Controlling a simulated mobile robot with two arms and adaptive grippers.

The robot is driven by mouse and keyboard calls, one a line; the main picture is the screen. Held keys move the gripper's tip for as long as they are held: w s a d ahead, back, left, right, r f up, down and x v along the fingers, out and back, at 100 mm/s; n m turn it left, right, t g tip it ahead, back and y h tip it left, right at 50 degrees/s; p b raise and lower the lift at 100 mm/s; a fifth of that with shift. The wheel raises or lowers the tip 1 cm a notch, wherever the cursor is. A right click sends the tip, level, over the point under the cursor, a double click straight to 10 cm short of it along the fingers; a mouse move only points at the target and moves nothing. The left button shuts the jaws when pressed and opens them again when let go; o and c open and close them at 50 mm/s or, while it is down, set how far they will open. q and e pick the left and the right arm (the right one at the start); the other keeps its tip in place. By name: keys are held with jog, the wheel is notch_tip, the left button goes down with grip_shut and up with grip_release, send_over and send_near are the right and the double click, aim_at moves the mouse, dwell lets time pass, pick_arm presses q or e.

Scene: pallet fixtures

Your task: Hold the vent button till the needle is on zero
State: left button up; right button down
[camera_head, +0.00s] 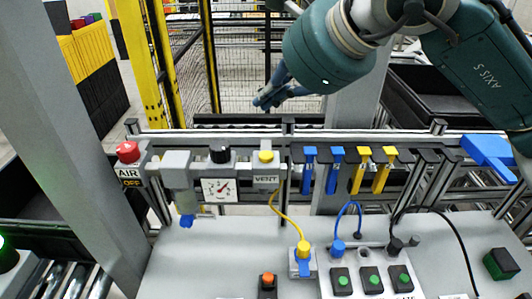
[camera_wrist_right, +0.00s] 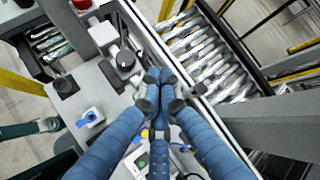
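The yellow vent button (camera_head: 265,157) sits on a grey block labelled VENT (camera_head: 266,181) on the rail. Left of it is a white dial gauge (camera_head: 220,189); its needle is too small to read surely. My right gripper (camera_head: 268,100) has blue fingers and shows above and apart from the button in the head view. In the right wrist view my right gripper (camera_wrist_right: 161,82) has its fingertips together with nothing seen between them, and the button seems hidden behind them. My left gripper is not in the head view; a teal arm part with a dark end (camera_wrist_right: 48,125) shows at the left of the wrist view.
A red AIR knob (camera_head: 127,152) and a black knob (camera_head: 220,154) stand left of the button. Blue and yellow clips (camera_head: 335,170) hang to its right. A yellow hose (camera_head: 285,215) runs down to a coupling. Green buttons (camera_head: 372,280) sit on the bench.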

jog(key=b, duration=0.5)
send_over(268, 157)
notch_tip(268, 157, down, 8)
jog(key=shift+r, duration=0.15)
jog(key=shift+f+b, duration=0.5)
jog(key=shift+r, duration=0.1)
dwell(0.6)
jog(key=shift+f+b, duration=0.5)
jog(key=shift+b, duration=0.1)
jog(key=shift+f+b, duration=0.55)
jog(key=shift+b, duration=0.1)
dwell(2.2)
jog(key=shift+r, duration=0.1)
dwell(0.9)
jog(key=shift+r+p, duration=0.4)
jog(key=shift+r, duration=0.5)
